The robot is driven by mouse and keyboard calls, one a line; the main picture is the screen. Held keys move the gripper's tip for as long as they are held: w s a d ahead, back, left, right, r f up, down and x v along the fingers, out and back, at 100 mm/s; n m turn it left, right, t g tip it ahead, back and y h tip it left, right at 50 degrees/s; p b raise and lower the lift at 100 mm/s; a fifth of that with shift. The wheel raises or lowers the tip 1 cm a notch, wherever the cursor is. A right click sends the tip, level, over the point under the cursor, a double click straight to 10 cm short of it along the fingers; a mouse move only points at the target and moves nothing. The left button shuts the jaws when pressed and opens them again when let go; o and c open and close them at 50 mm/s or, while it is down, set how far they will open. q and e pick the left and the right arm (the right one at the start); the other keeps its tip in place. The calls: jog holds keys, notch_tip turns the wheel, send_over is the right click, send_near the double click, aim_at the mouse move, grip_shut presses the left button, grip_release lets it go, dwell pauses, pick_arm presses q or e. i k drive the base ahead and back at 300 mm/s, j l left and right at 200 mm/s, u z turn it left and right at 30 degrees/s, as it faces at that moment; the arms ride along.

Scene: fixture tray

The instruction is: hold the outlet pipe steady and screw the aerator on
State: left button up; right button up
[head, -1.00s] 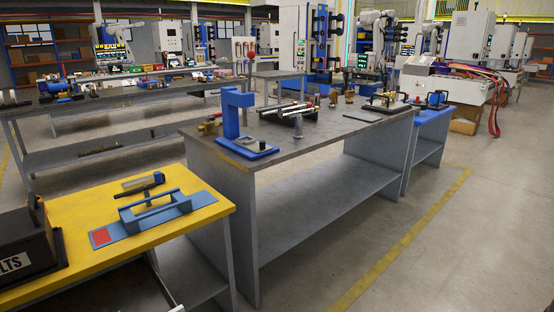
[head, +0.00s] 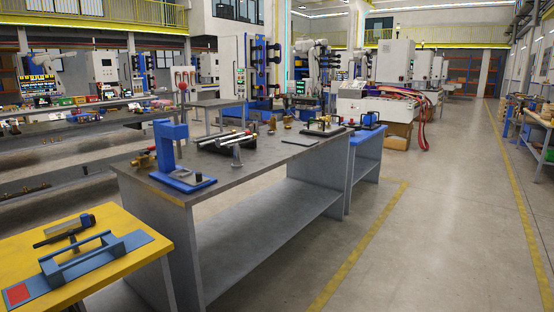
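Neither of my grippers shows in the head view. I cannot pick out the outlet pipe or the aerator for certain. A dark tray of silver rods (head: 224,142) lies on the grey workbench (head: 215,172), and a small metal post (head: 236,156) stands upright in front of it. Small brass fittings sit near the bench's far edge (head: 272,127), and another brass piece (head: 143,161) is beside a blue C-shaped stand (head: 167,150). These parts are too small to tell apart in detail.
A yellow table (head: 110,275) at lower left carries a blue fixture with a raised bar (head: 82,265) and a dark hand tool (head: 62,233). A lower blue bench (head: 366,142) adjoins the grey one. Open concrete floor lies to the right, with a yellow line (head: 362,240).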

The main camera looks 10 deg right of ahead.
aim_at(237, 164)
jog(key=u, duration=0.6)
jog(key=i+l+u, duration=0.1)
jog(key=u, duration=0.3)
jog(key=i+l+u, duration=0.15)
jog(key=u, duration=0.25)
jog(key=i+l+u, duration=0.15)
jog(key=u, duration=0.25)
jog(key=i+l+u, duration=0.1)
jog(key=l, duration=0.2)
jog(key=i+l+u, duration=0.25)
jog(key=l, duration=0.35)
jog(key=i+l, duration=0.1)
jog(key=l, duration=0.15)
jog(key=i+l, duration=0.15)
jog(key=l, duration=0.1)
